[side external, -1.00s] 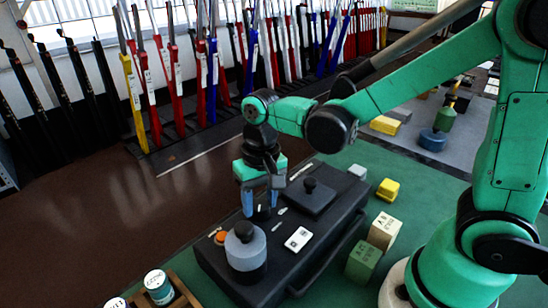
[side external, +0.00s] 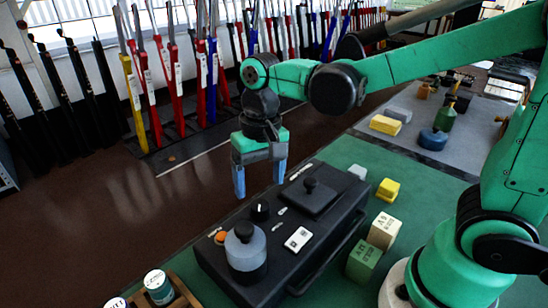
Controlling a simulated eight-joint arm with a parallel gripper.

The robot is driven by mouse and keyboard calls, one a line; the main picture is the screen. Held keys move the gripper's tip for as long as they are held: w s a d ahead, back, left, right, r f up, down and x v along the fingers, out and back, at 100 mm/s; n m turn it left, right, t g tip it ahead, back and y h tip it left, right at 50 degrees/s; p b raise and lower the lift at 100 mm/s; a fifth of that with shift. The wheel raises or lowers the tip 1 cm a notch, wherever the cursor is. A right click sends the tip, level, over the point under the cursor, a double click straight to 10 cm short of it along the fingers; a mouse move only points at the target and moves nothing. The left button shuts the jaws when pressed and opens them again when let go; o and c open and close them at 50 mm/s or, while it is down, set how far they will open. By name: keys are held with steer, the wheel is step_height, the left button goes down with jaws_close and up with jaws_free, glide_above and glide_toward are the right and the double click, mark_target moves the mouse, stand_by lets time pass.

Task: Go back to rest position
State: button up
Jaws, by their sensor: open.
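My gripper (side external: 259,180) is open and empty, its two blue fingers pointing down. It hangs above and to the far left side of the black panel box (side external: 338,226). The box sits on the green table and carries a small black knob (side external: 260,210), a black plate with a round handle (side external: 310,192), a large grey-and-black knob (side external: 245,248), an orange button (side external: 220,238) and a white switch plate (side external: 298,239). The small black knob stands just below my gripper, apart from the fingers.
Beside the box lie a green block (side external: 362,262), a cream block (side external: 384,231), a yellow block (side external: 387,190) and a grey block (side external: 357,172). A wooden rack (side external: 180,290) with labelled jars is at the front left. Coloured levers (side external: 212,80) line the back.

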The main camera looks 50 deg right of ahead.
steer(key=shift+r, duration=0.45)
steer(key=shift+d, duration=0.1)
steer(key=shift+s+d+r+t, duration=0.15)
steer(key=shift+s+d+t, duration=0.05)
steer(key=shift+d+t, duration=0.1)
steer(key=shift+s+d+r+n+t+h, duration=0.15)
steer(key=shift+s+d+n+t, duration=0.35)
steer(key=shift+d+t, duration=0.45)
steer(key=shift+s+d+r+n+t+h, duration=0.15)
steer(key=shift+s+d+n+t, duration=0.4)
steer(key=shift+t, duration=0.65)
steer(key=shift+s+d+r+n+t, duration=0.15)
steer(key=shift+s+d+n+t, duration=0.15)
steer(key=shift+d+n+t, duration=0.5)
